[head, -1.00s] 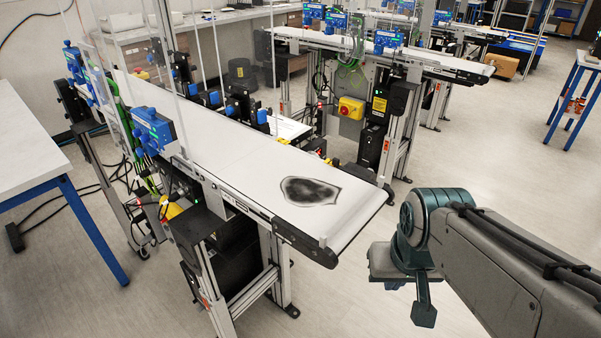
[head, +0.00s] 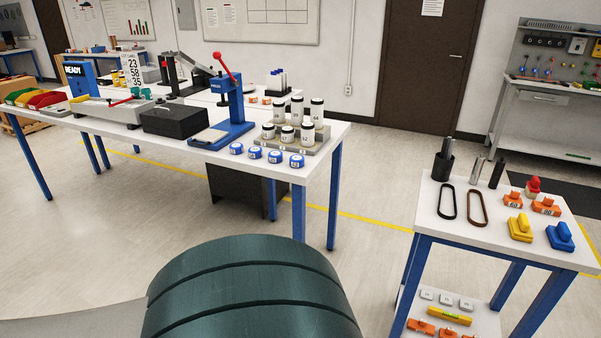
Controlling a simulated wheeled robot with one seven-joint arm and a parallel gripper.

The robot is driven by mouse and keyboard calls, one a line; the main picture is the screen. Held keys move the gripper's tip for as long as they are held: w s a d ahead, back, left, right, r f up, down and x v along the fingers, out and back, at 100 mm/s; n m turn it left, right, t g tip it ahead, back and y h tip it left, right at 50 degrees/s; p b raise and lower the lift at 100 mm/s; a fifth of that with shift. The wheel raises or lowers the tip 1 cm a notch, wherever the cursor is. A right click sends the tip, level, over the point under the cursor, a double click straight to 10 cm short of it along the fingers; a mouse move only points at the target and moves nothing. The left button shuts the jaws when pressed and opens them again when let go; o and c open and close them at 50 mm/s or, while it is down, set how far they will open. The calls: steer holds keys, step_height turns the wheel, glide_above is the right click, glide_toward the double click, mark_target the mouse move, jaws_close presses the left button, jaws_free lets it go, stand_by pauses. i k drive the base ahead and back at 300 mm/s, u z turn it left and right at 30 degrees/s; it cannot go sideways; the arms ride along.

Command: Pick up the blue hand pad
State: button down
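The blue hand pad (head: 560,236) lies on the top of a small white table with blue legs, at the right of the head view. It has a blue base and a raised blue grip, and it sits near the table's right front corner. A yellow pad (head: 520,228) of the same shape lies just left of it. My gripper is not in view. Only a dark green rounded part of my arm shows at the bottom centre, well left of the pad.
The small table (head: 463,221) also bears orange blocks (head: 546,206), a red-topped piece (head: 533,187), black and brown belts and dark cylinders. Its lower shelf holds more pieces. A long workbench (head: 315,143) stands at the back left. Open floor (head: 375,240) lies between them.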

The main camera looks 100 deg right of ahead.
mark_target(560, 235)
steer(key=u, duration=5.95)
steer(key=i, duration=3.85)
steer(key=u, duration=0.2)
